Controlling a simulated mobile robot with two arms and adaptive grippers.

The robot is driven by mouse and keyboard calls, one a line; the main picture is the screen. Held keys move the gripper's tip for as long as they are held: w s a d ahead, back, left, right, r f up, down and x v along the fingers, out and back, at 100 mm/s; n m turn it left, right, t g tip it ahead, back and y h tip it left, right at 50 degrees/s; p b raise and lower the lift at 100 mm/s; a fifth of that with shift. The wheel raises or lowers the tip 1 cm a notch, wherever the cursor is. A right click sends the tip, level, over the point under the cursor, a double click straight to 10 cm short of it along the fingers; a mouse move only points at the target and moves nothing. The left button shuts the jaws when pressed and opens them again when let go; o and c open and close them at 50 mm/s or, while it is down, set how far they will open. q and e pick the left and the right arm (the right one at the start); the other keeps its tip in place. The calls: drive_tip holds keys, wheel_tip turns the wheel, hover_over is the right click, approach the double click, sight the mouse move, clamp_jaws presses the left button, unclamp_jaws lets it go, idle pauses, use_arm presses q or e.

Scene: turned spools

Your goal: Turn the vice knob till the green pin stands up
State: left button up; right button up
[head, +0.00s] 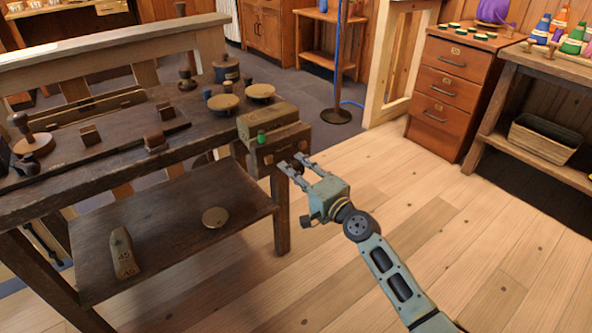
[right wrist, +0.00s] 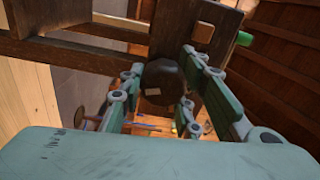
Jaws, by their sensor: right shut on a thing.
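The wooden vice (head: 272,130) is at the right end of the dark workbench. The small green pin (head: 261,138) shows at the vice's front jaw; it also shows in the right wrist view (right wrist: 244,38), sticking out past the jaw's edge. I cannot tell its exact tilt. The dark round vice knob (right wrist: 163,80), with a pale mark, is between the fingers of my right gripper (right wrist: 162,95) in the right wrist view. In the head view my right gripper (head: 290,164) is at the vice's front, shut on the knob, which its fingers mostly hide. My left gripper is out of view.
The workbench (head: 100,185) carries round wooden discs, small jars and wood blocks. Its lower shelf (head: 180,255) holds a block and a disc. A drawer cabinet (head: 447,85) and a side table with a basket (head: 543,138) stand right. Open floor lies around my right arm.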

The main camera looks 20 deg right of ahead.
drive_tip(key=shift+s+f+m, duration=0.15)
drive_tip(key=shift+f+m, duration=0.35)
drive_tip(key=shift+m, duration=0.4)
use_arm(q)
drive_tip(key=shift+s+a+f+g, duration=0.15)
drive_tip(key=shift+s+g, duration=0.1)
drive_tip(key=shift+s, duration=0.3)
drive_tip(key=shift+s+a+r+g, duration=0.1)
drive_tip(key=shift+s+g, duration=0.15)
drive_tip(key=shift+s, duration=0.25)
use_arm(e)
drive_tip(key=shift+m, duration=0.3)
drive_tip(key=shift+f, duration=0.1)
drive_tip(key=o, duration=0.9)
drive_tip(key=shift+s, duration=0.1)
drive_tip(key=shift+c, duration=0.2)
drive_tip(key=shift+o, duration=0.9)
drive_tip(key=shift+d+r, duration=0.1)
drive_tip(key=shift+r, duration=0.15)
use_arm(q)
drive_tip(key=shift+p, duration=0.3)
use_arm(e)
drive_tip(key=v, duration=1.2)
